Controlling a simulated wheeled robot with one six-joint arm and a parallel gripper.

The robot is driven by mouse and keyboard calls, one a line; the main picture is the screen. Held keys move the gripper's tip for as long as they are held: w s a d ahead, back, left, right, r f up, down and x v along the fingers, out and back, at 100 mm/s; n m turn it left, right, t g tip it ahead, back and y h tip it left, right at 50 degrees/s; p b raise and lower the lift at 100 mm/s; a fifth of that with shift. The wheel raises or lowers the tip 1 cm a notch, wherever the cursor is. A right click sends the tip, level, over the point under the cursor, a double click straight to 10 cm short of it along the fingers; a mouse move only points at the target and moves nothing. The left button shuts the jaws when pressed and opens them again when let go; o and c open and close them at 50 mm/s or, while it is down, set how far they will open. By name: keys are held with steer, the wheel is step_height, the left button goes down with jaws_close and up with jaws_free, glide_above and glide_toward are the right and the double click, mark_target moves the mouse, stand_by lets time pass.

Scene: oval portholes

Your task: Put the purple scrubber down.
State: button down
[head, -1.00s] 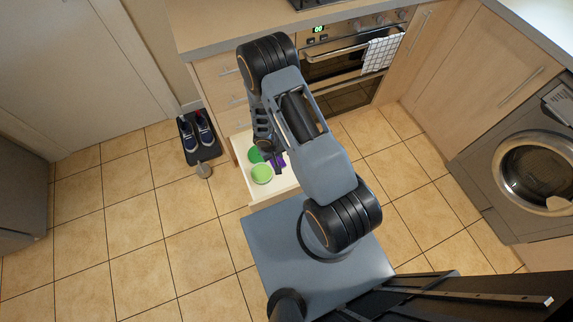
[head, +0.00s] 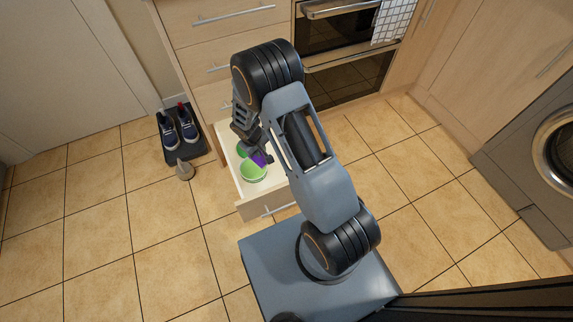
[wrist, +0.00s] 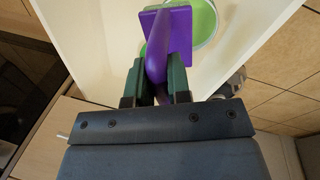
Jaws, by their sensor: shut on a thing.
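The purple scrubber (head: 259,160) is in my gripper (head: 263,154), over the open drawer (head: 225,160). In the wrist view my gripper (wrist: 157,76) has its two green fingertips shut on the purple handle, and the scrubber's flat square head (wrist: 178,28) points away from the jaws. The light green bowl (head: 253,172) in the drawer is right beside the scrubber in the head view and partly behind its head in the wrist view (wrist: 206,22). I cannot tell whether the scrubber touches the bowl or the drawer floor.
The oven (head: 345,65) is at the right back. Tiled floor is open to the left.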

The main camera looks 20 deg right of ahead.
steer(key=w+d+f+b, duration=0.1)
steer(key=d+f+b, duration=0.1)
steer(key=d+f, duration=0.2)
steer(key=w+d+f+b, duration=0.1)
steer(key=d+f+b, duration=0.2)
steer(key=d+f, duration=0.2)
steer(key=w+d+f+b, duration=0.1)
steer(key=d+f+b, duration=0.2)
steer(key=d+f, duration=0.1)
steer(key=shift+w+d+f, duration=0.2)
steer(key=shift+w, duration=0.1)
steer(key=shift+r, duration=0.1)
steer(key=c, duration=1.1)
jaws_free()
